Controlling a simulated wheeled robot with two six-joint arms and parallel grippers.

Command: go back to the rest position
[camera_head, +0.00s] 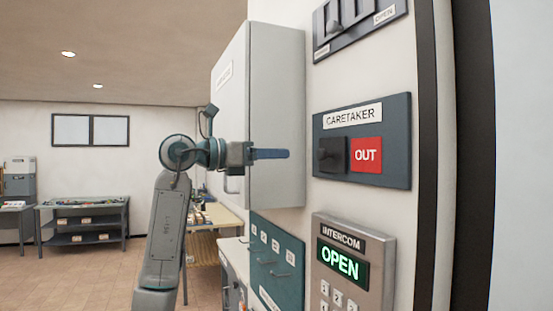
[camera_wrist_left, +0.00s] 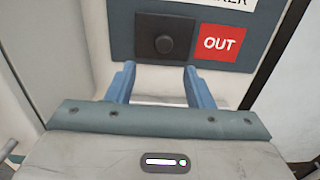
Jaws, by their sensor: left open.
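My left gripper (camera_head: 272,154) comes in from the left in the head view, its blue fingers pointing right toward the caretaker panel (camera_head: 403,142). In the left wrist view the two fingers (camera_wrist_left: 157,85) are apart with nothing between them. The panel also shows in the wrist view (camera_wrist_left: 120,32), just beyond the fingertips, with a dark square knob (camera_wrist_left: 165,40) and a red OUT plate (camera_wrist_left: 221,43). In the head view a gap shows between the fingertips and the panel. My right gripper is in neither view.
A grey wall cabinet (camera_head: 276,110) stands close behind my left gripper. Below the panel is an intercom (camera_head: 383,264) reading OPEN, beside a teal panel with hooks (camera_head: 262,236). A switch plate (camera_head: 340,38) is above. Open floor (camera_head: 90,275) and a shelf table (camera_head: 82,205) lie left.

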